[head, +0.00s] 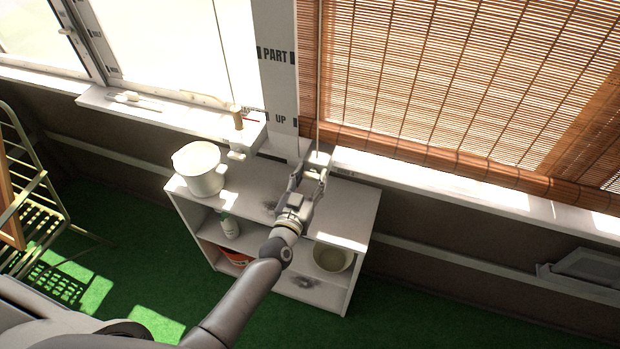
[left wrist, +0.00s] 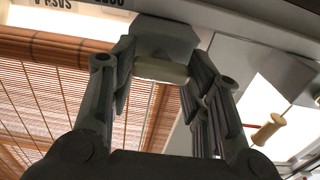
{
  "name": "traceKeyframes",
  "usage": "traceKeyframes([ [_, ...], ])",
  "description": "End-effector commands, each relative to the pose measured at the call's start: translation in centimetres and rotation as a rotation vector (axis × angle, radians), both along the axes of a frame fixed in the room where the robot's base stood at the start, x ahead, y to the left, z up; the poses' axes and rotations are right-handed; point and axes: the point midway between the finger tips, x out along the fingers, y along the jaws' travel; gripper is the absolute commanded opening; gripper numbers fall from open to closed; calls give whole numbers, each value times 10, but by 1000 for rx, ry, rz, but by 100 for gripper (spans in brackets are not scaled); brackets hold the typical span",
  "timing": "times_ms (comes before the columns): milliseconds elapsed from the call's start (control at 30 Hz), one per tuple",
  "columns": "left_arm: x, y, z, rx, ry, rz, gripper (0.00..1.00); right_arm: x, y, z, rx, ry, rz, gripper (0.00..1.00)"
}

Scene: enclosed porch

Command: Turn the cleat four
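A grey block (left wrist: 165,38) with a pale cream bar (left wrist: 162,71) under it shows in the left wrist view. I take it to be the cleat, but no number on it is readable. In the head view a small grey piece (head: 319,157) shows at the sill by the foot of the window post. My left gripper (head: 312,174) reaches up to it; in the left wrist view its fingers (left wrist: 163,85) are spread, one on each side of the cream bar. Whether they touch the bar cannot be told. My right gripper is not in view.
A white shelf unit (head: 345,226) stands below, with a white pot (head: 200,168) on its left end. A wooden cord pull (head: 238,117) hangs left of the post (head: 276,70), which is lettered PART and UP. A bamboo blind (head: 450,85) covers the right window.

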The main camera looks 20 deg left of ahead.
Motion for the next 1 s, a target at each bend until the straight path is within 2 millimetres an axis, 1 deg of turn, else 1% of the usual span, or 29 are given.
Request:
traceKeyframes([
  [33,0,0,0,0,0,0,28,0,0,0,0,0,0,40],
  [100,0,0,0,0,0,0,20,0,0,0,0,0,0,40],
  [300,0,0,0,-14,0,0,20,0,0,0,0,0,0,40],
  [467,0,0,0,-68,3,0,20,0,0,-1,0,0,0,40],
  [667,0,1,-1,-202,9,0,20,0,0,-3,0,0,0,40],
  [1000,0,2,-2,-518,19,0,20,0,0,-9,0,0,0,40],
])
